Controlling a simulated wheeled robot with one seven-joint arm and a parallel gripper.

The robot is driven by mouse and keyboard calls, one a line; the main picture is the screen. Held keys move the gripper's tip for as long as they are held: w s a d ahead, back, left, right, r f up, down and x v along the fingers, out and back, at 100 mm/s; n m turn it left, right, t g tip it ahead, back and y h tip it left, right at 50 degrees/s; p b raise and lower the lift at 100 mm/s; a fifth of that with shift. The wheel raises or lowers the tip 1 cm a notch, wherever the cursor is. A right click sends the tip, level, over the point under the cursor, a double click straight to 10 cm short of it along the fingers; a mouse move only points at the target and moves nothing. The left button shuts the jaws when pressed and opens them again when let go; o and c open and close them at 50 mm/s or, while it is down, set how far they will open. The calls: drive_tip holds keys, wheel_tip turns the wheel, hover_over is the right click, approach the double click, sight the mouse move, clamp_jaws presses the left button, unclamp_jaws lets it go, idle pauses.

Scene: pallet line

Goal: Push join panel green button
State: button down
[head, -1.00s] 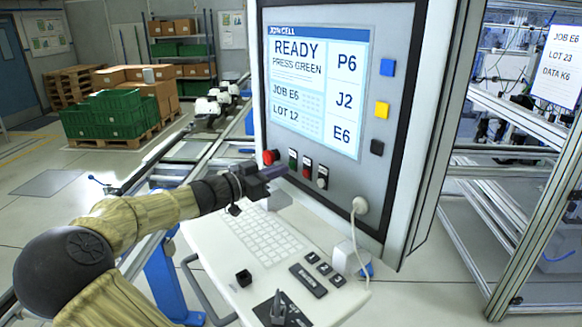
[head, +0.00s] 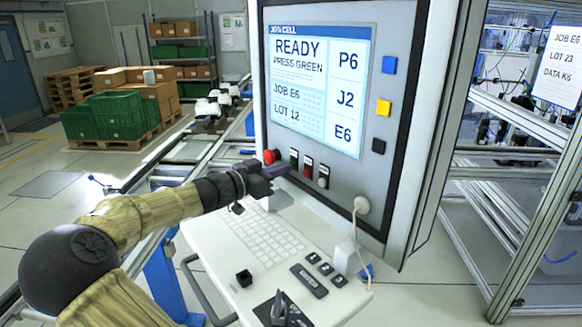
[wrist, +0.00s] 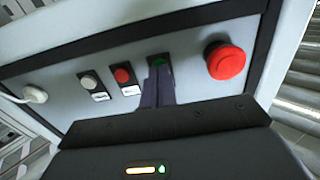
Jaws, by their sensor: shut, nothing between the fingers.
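The join panel (head: 385,160) stands upright, and its screen (head: 318,90) reads "READY PRESS GREEN". The green button (head: 293,157) is in the row below the screen, and it also shows in the wrist view (wrist: 158,62). My gripper (head: 284,168) is shut and empty. In the wrist view its fingertips (wrist: 159,72) line up with the green button and overlap its lower part. I cannot tell whether they touch it. A red button (wrist: 123,75) and a white button (wrist: 90,82) sit beside the green one.
A large red mushroom button (wrist: 227,62) is close on the other side of the green button. A keyboard shelf (head: 215,262) juts out below my gripper. A white cable (head: 354,222) hangs from the panel at right.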

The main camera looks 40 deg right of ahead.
drive_tip(key=shift+d+b, duration=0.45)
drive_tip(key=shift+d, duration=0.1)
idle(0.4)
drive_tip(key=shift+a, duration=0.1)
drive_tip(key=a, duration=0.3)
drive_tip(key=a+b, duration=0.1)
drive_tip(key=shift+w+a, duration=0.25)
drive_tip(key=shift+a, duration=0.15)
idle(0.4)
idle(0.4)
